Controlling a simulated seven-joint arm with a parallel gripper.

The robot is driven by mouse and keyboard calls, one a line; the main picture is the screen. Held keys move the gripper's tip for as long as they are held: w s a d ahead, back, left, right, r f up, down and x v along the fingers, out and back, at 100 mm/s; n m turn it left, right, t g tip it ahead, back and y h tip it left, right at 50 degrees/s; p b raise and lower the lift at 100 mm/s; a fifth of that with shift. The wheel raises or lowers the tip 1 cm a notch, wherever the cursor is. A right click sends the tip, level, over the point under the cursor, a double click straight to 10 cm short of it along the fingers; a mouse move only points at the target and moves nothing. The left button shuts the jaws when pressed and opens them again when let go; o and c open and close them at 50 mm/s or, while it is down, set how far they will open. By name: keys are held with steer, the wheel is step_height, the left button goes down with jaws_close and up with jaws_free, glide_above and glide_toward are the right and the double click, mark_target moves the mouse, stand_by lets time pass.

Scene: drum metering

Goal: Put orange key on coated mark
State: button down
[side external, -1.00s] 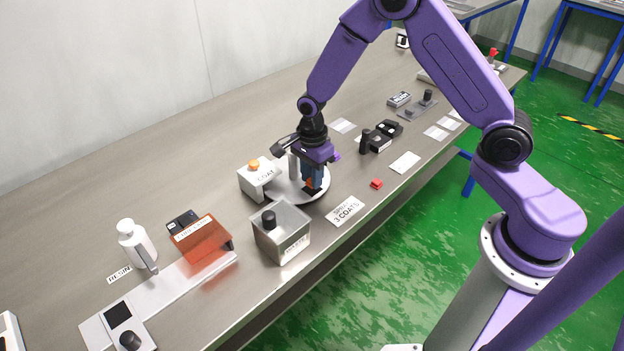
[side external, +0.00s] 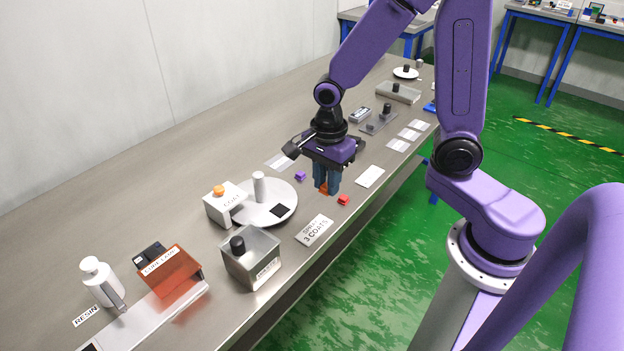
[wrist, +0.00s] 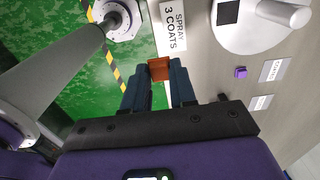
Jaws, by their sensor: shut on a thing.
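My gripper (side external: 326,188) is shut on the orange key (side external: 322,189), over the bench to the right of the white turntable (side external: 284,198). In the wrist view the orange key (wrist: 160,69) sits between the fingertips (wrist: 160,82). I cannot tell its exact height. Two small pale labelled marks, (wrist: 275,70) and (wrist: 262,102), lie beyond the purple key in the wrist view; their print is too small to read surely. Pale marks (side external: 280,162) also lie behind the gripper in the side view. I cannot tell which mark is the coated one.
A purple key (side external: 300,176) and a red key (side external: 343,199) lie near the gripper. The turntable carries a black square (side external: 281,210) and a pale post (side external: 259,187).

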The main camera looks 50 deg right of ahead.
steer(key=shift+s+r, duration=0.15)
steer(key=shift+s, duration=0.15)
steer(key=w+d, duration=0.4)
steer(key=w, duration=0.4)
glide_above(280, 163)
step_height(280, 163, down, 11)
steer(key=shift+s, duration=0.1)
steer(key=shift+f, duration=1.7)
steer(key=shift+f, duration=0.1)
